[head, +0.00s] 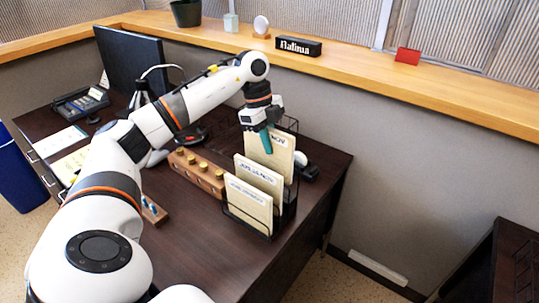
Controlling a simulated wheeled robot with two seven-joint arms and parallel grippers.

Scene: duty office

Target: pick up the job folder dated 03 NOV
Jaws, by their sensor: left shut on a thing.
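A black wire rack (291,205) stands on the dark desk and holds cream job folders in a row. The rear folder (270,158) has a label ending in NOV; the gripper hides the rest of its date. The middle folder (259,178) and the front folder (248,204) have labels too small to read surely. My left gripper (265,143) reaches down from above and is shut on the top edge of the rear folder. That folder is upright and its lower part is hidden behind the middle one. My right gripper is not in view.
A wooden block with brass-coloured knobs (197,172) lies left of the rack. A monitor (130,65), a phone (80,101) and papers (60,142) are further left. A wooden ledge (400,80) with a nameplate (298,46) runs behind. The desk's front right is clear.

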